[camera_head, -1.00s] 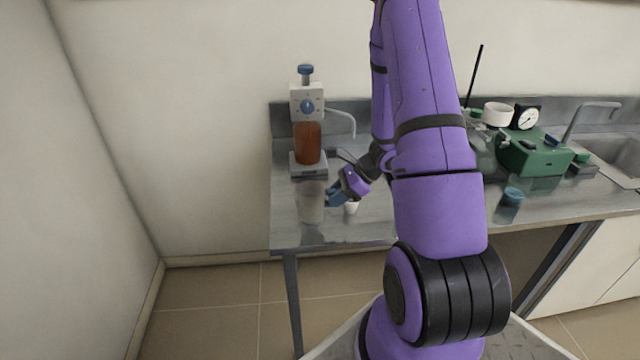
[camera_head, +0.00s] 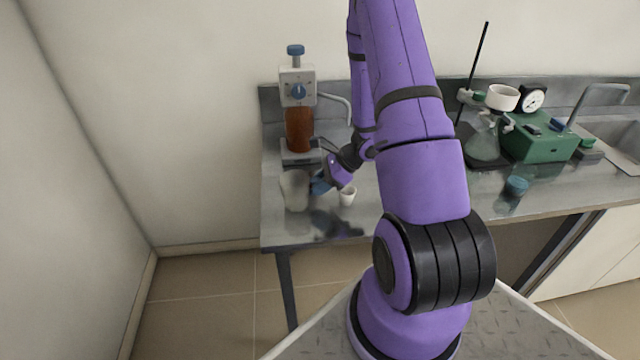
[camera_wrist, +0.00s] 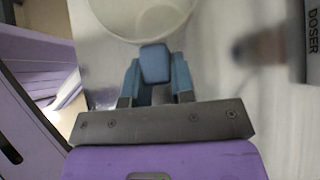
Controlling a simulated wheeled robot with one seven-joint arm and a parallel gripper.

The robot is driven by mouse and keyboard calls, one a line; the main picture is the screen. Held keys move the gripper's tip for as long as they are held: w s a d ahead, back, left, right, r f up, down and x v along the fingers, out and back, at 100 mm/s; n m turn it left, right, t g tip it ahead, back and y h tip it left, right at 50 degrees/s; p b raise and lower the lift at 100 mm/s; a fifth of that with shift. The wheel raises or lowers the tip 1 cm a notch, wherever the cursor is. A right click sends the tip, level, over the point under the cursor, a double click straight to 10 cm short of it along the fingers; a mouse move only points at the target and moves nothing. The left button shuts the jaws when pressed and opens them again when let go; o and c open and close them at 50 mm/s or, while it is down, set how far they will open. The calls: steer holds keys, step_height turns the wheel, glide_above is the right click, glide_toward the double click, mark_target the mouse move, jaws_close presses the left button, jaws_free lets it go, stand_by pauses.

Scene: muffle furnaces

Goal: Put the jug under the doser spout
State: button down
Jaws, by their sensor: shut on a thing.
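The jug (camera_head: 295,192) is a pale, translucent vessel in front of the doser, near the left end of the bench. My gripper (camera_head: 321,183) is at its right side, shut on its blue handle. In the wrist view the jug's round rim (camera_wrist: 140,12) is at the top, with the handle (camera_wrist: 155,62) between my blue fingers (camera_wrist: 155,85). I cannot tell whether the jug touches the bench. The doser (camera_head: 298,90) has a grey head over an amber bottle (camera_head: 299,130). Its thin spout (camera_head: 338,97) curves out to the right, above and behind the jug.
A small white cup (camera_head: 347,197) stands just right of my gripper. A flask (camera_head: 483,143), a green device (camera_head: 540,140), a blue-capped jar (camera_head: 515,187) and a sink are on the right. A wall is at the left.

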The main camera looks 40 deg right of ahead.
steer(key=shift+f, duration=0.25)
steer(key=c, duration=1)
jaws_free()
steer(key=shift+o, duration=0.2)
steer(key=shift+r, duration=0.1)
steer(key=shift+r, duration=0.2)
steer(key=v, duration=1.1)
steer(key=s+a+r+n+g+h, duration=0.1)
steer(key=a+r+n+g, duration=0.1)
steer(key=a+r+n, duration=0.6)
steer(key=s+a+r+n+g, duration=0.1)
steer(key=a+r+n, duration=0.4)
steer(key=r, duration=0.5)
steer(key=s+a+r+n+t+h, duration=0.3)
steer(key=s+a+r+n+h, duration=0.3)
steer(key=s+a+r+n, duration=0.3)
steer(key=s+r+n, duration=0.2)
steer(key=s+r, duration=0.2)
steer(key=shift+a+r+n, duration=0.3)
steer(key=shift+a+n, duration=0.1)
